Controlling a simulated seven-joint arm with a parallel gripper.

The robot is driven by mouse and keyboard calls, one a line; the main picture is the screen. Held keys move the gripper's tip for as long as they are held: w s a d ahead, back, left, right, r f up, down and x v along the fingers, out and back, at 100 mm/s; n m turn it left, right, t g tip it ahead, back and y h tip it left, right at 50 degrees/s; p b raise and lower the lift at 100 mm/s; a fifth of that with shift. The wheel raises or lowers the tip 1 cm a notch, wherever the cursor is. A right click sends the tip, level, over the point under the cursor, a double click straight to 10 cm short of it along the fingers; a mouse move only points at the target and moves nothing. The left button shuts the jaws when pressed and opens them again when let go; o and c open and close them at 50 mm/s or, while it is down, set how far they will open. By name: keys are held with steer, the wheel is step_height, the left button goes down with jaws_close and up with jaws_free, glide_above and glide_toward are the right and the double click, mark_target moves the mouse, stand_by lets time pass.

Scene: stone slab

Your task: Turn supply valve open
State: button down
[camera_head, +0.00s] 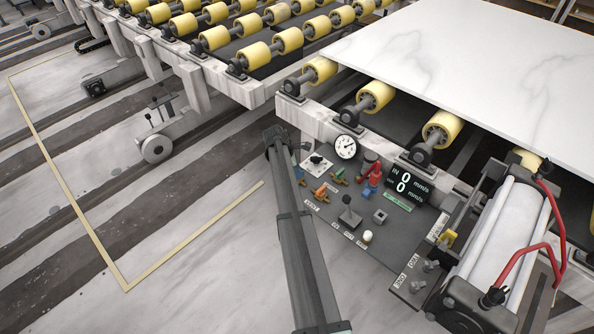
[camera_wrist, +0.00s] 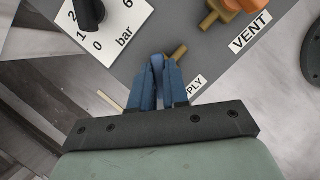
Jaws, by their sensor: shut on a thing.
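My gripper (camera_wrist: 159,66) shows in the wrist view with its two blue fingers close together around a slim blue-grey handle (camera_wrist: 156,64). A brass stub (camera_wrist: 179,51) of the supply valve sticks out just beyond the fingertips. The end of the word SUPPLY on a white label (camera_wrist: 196,85) shows beside the right finger. The fingers cover most of the valve, so its handle angle is hard to tell. In the head view my dark arm reaches the panel's left edge and hides most of the gripper and the valve.
A black knob on a white bar scale (camera_wrist: 116,22) is left of the fingers, the orange vent handle (camera_wrist: 240,5) to the right. The grey panel (camera_head: 333,213) also carries a gauge (camera_head: 345,147), a joystick (camera_head: 349,214) and a display (camera_head: 404,184). Rollers and a stone slab (camera_head: 475,70) lie behind.

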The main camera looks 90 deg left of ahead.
steer(key=shift+m, duration=0.3)
steer(key=m+h, duration=0.2)
steer(key=m, duration=0.2)
steer(key=shift+a, duration=0.15)
steer(key=m+h, duration=0.1)
steer(key=m, duration=0.1)
steer(key=m+g, duration=0.1)
steer(key=m, duration=0.2)
steer(key=shift+m+h, duration=0.3)
steer(key=shift+h, duration=0.1)
steer(key=c, duration=1.1)
jaws_free()
steer(key=v, duration=1.3)
steer(key=shift+w+a+r, duration=0.1)
steer(key=shift+r, duration=0.35)
